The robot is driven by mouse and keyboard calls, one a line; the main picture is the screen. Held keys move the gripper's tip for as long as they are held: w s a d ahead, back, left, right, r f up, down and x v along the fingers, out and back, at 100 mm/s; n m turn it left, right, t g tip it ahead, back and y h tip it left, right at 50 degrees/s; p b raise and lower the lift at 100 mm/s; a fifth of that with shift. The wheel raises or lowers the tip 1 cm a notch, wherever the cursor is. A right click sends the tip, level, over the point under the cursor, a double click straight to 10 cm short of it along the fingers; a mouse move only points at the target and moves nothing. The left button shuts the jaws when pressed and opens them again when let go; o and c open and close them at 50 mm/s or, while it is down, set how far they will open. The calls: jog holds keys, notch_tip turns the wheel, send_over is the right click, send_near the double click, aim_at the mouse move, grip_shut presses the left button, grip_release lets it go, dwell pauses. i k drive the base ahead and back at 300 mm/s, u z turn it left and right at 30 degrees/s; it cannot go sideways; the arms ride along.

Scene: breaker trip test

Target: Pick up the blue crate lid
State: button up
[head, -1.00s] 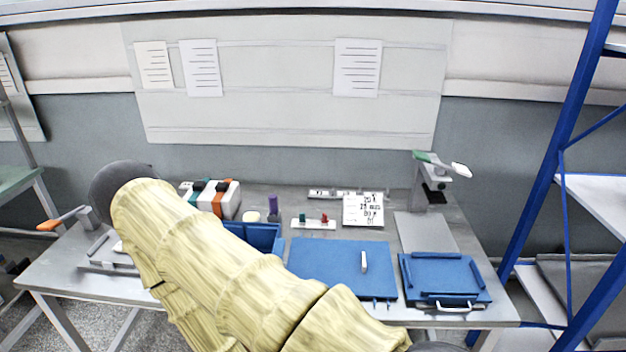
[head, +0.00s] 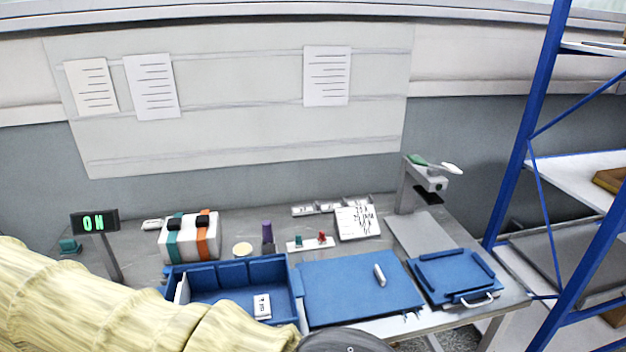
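The blue crate lid (head: 452,279) lies flat at the right end of the table in the head view. An open blue crate (head: 296,290) stands left of centre, partly hidden by my sleeved arm. A small white labelled block (head: 262,307) lies inside it. My gripper's fingers are not in view.
A blue mat (head: 340,295) with a small light bar (head: 380,275) lies between crate and lid. Behind are a striped breaker box (head: 188,238), a purple cylinder (head: 267,232), a printed card (head: 357,222) and a stand (head: 425,180). A blue-framed shelf (head: 540,120) rises at right.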

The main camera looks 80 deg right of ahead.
aim_at(347, 288)
jog(key=i, duration=0.55)
jog(key=z, duration=3.3)
jog(key=i, duration=0.5)
jog(key=u, duration=0.6)
jog(key=k, duration=1.2)
jog(key=u, duration=1.05)
jog(key=i, duration=1.15)
jog(key=z, duration=0.8)
